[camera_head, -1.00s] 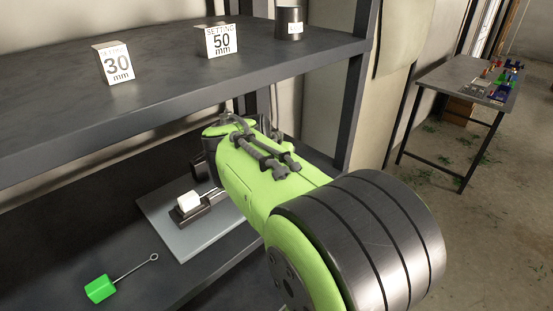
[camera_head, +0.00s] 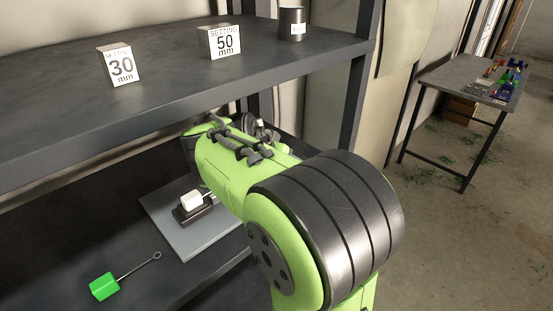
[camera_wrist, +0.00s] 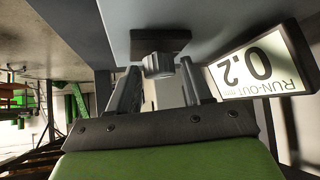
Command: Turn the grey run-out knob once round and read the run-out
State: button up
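The grey knob (camera_wrist: 158,65) shows in the wrist view, below a dark mount on a grey plate. My gripper (camera_wrist: 159,72) is open, with one finger on each side of the knob. I cannot tell if either finger touches it. A white sign (camera_wrist: 258,68) beside the right finger is upside down in this view; it is marked RUN-OUT mm and appears to read 0.2. In the head view my arm hides the gripper and knob. The grey plate (camera_head: 180,235) there carries a black block (camera_head: 192,211) with a white piece (camera_head: 191,200) on it.
A green block with a ringed rod (camera_head: 104,287) lies on the lower shelf. A side table (camera_head: 455,77) with small coloured items stands at right.

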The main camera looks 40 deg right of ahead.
jog(key=shift+o, duration=0.7)
jog(key=shift+r, duration=0.1)
jog(key=shift+a+r, duration=0.25)
jog(key=shift+r, duration=0.05)
jog(key=shift+p+v, duration=0.35)
jog(key=shift+v, duration=0.55)
jog(key=s+a, duration=0.1)
jog(key=a, duration=0.2)
jog(key=s+a, duration=0.2)
jog(key=a, duration=0.2)
jog(key=s+a, duration=0.2)
jog(key=a, duration=0.2)
jog(key=shift+a, duration=0.25)
jog(key=shift+w, duration=0.1)
